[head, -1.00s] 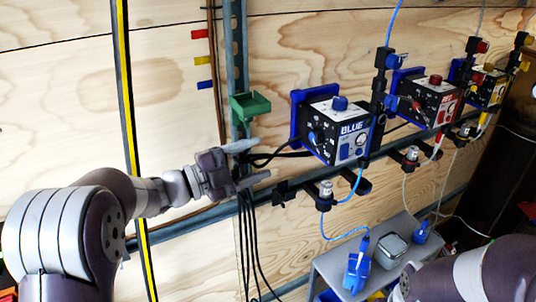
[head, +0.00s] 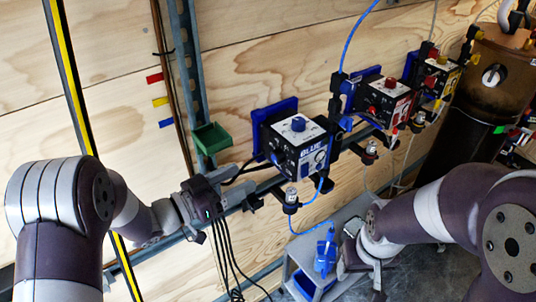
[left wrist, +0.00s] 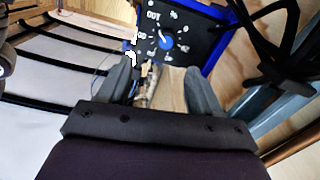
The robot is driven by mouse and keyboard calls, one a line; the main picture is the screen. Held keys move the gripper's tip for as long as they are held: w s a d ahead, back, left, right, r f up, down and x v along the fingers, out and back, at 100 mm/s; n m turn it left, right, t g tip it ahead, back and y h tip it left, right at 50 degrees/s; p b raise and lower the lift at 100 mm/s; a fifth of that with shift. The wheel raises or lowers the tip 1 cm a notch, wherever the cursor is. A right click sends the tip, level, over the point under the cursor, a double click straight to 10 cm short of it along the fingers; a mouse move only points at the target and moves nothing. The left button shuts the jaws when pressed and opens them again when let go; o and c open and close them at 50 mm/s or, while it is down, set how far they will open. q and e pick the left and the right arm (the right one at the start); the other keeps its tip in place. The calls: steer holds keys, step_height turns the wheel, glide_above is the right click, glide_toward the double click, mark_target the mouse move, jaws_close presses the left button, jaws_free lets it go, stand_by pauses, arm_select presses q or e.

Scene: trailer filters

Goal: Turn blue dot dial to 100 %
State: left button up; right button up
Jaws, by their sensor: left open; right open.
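In the left wrist view the dial (left wrist: 165,42) is a round knob with a blue centre, ringed by white markings on a black panel. My left gripper (head: 243,184) is open and empty, left of the box and facing this panel. Its fingers (left wrist: 160,82) show apart below the dial, not touching it. My right gripper (head: 365,278) is open, low at the right.
A green bin (head: 211,138) sits on the metal post just above my left gripper. Black cables (head: 226,255) hang below it. A red box (head: 388,98) and a yellow box (head: 440,76) stand further right. A grey shelf (head: 310,258) with a blue item is below.

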mark_target(274, 159)
arm_select(q)
steer(key=x, duration=0.5)
steer(key=w+p+x, duration=0.1)
steer(key=x, duration=0.2)
steer(key=shift+w+a+f, duration=0.15)
steer(key=shift+f, duration=0.2)
steer(key=shift+d+r, duration=0.2)
steer(key=shift+d, duration=0.35)
steer(key=shift+w+f, duration=0.15)
steer(key=shift+w, duration=0.15)
steer(key=shift+s, duration=0.1)
steer(key=c, duration=1)
steer(key=shift+f+b, duration=0.15)
steer(key=shift+b, duration=0.25)
steer(key=shift+c, duration=0.2)
steer(key=shift+m+b, duration=0.4)
steer(key=shift+m, duration=0.2)
arm_select(e)
steer(key=shift+w+f, duration=0.2)
steer(key=shift+w, duration=0.35)
